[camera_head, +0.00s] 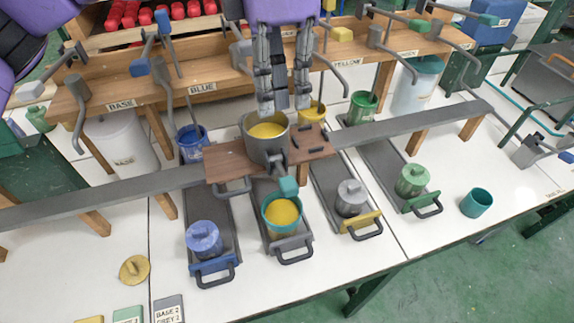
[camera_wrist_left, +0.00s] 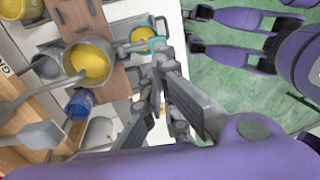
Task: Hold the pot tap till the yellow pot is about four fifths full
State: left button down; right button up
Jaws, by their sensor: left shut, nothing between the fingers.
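A grey pot (camera_head: 265,147) with yellow paint inside stands on a brown board (camera_head: 226,165); it also shows in the left wrist view (camera_wrist_left: 82,78). Its tap has a teal handle (camera_head: 288,187) at the front. Below the tap, a teal pot (camera_head: 269,221) holds yellow paint high up its wall; its exact level is hard to tell, and no paint stream shows. My left gripper (camera_head: 284,104) is shut and empty, over the grey pot's back rim in the head view, apart from the tap handle. Its fingers show in the left wrist view (camera_wrist_left: 160,72). My right gripper is not clearly in view.
Blue (camera_head: 204,239), grey (camera_head: 351,199) and green (camera_head: 412,181) lidded pots stand on sliding trays. A loose yellow lid (camera_head: 134,268) lies at front left. An empty teal cup (camera_head: 476,203) stands at right. A wooden rack (camera_head: 203,85) with spouts and buckets is behind.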

pick_arm(q)
jog(key=shift+w+a+f, duration=0.1)
jog(key=shift+w+f, duration=0.05)
jog(key=p, duration=0.1)
send_near(291, 187)
jog(key=x, duration=0.3)
jog(key=w+x, duration=0.1)
jog(key=x, duration=0.1)
jog(key=shift+s+a+f, duration=0.15)
jog(key=shift+a+f, duration=0.05)
jog(key=shift+f, duration=0.7)
jog(key=shift+s+f, duration=0.1)
pick_arm(e)
jog(key=shift+w+a+r, duration=0.15)
jog(key=shift+w+r, duration=0.05)
jog(key=shift+r, duration=0.4)
pick_arm(q)
jog(key=x, duration=0.2)
jog(key=s+x, duration=0.1)
jog(key=x, duration=0.1)
jog(key=shift+d+f, duration=0.25)
pick_arm(e)
jog(key=shift+w+a+f, duration=0.1)
jog(key=shift+w, duration=0.4)
jog(key=shift+s, duration=0.25)
jog(key=shift+s+f, duration=0.15)
jog(key=shift+s, duration=0.1)
